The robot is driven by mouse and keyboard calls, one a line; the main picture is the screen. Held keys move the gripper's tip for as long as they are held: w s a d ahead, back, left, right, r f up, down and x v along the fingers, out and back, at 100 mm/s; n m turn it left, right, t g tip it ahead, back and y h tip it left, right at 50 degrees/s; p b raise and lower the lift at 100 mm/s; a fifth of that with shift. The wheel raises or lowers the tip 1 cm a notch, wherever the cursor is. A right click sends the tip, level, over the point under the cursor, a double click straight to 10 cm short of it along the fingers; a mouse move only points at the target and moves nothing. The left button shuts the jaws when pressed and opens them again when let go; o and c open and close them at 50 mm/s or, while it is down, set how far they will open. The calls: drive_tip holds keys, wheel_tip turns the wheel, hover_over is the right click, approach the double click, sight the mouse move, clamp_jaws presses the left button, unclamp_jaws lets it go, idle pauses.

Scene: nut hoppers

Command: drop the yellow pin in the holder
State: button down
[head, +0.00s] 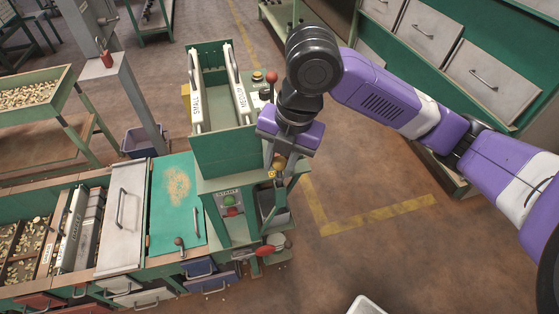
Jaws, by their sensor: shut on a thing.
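My gripper (276,157) points down at the right side of the green machine (228,155). It is shut on the yellow pin (278,165), a small yellow piece that shows just below the fingers. The fingers hide part of the pin. Just below is a dark open-topped box (274,218) on the machine's right side. I cannot tell whether this is the holder, or whether the pin touches anything.
A red-knobbed lever (272,78) stands behind my gripper. A red-handled lever (266,250) sticks out lower down. A panel with green and red buttons (230,204) is at left. Open floor (370,245) lies to the right.

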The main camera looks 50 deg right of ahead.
drive_tip(key=shift+f+b, duration=0.8)
drive_tip(key=shift+f, duration=0.25)
drive_tip(key=c, duration=1)
unclamp_jaws()
drive_tip(key=shift+c, duration=0.2)
drive_tip(key=shift+r, duration=0.1)
drive_tip(key=r, duration=0.2)
drive_tip(key=s+r, duration=0.1)
drive_tip(key=r, duration=0.2)
drive_tip(key=r+p, duration=0.1)
drive_tip(key=r, duration=0.1)
drive_tip(key=shift+s+d+r, duration=0.2)
drive_tip(key=shift+d+r, duration=0.1)
